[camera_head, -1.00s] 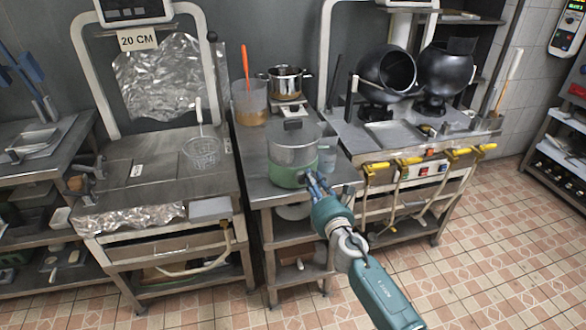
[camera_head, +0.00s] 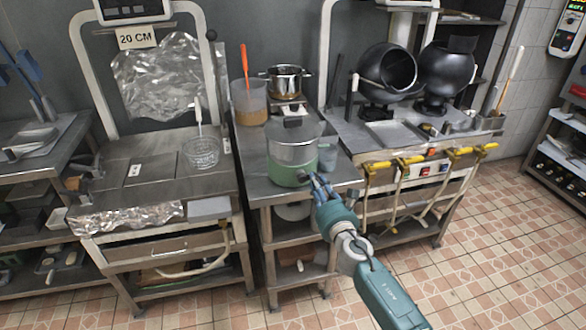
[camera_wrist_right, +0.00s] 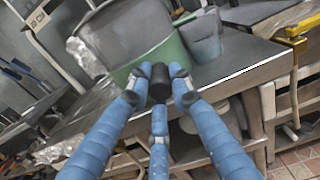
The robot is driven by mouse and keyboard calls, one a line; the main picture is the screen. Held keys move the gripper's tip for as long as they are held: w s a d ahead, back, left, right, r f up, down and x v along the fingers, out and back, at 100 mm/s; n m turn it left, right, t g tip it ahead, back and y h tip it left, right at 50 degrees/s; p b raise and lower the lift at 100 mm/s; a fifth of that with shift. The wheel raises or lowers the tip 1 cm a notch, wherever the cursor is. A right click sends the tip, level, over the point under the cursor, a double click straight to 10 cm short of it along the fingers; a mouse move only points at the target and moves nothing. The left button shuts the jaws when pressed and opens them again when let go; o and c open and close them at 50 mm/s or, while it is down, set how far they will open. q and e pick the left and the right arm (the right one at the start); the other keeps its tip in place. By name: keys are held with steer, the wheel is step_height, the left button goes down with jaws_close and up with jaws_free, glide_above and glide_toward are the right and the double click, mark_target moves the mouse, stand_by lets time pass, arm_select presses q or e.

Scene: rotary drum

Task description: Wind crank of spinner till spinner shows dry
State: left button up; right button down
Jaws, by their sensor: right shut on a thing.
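The spinner (camera_head: 293,152) stands upright on the steel table, with a clear upper body, a green base and a dark handle on its lid. In the right wrist view its green lower part (camera_wrist_right: 178,52) fills the upper middle. A black crank knob (camera_wrist_right: 160,82) sticks out from its side. My right gripper (camera_head: 316,180) is at the spinner's front right. In the wrist view my right gripper (camera_wrist_right: 160,84) has its blue fingers closed around the black knob. I cannot read any dry indicator on the spinner. My left gripper is out of view.
Behind are a clear container (camera_head: 250,103) with an orange utensil and a steel pot (camera_head: 286,80). Yellow-handled valves (camera_head: 410,160) front the right stove. The tiled floor is clear.

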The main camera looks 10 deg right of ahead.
steer(key=shift+a+r, duration=0.15)
steer(key=shift+a, duration=0.15)
stand_by(0.5)
steer(key=c, duration=1.4)
jaws_free()
steer(key=shift+c, duration=0.2)
steer(key=shift+d, duration=0.1)
steer(key=shift+s, duration=0.25)
steer(key=shift+s+d+p, duration=0.2)
steer(key=shift+s+p, duration=0.45)
steer(key=shift+s, duration=2.1)
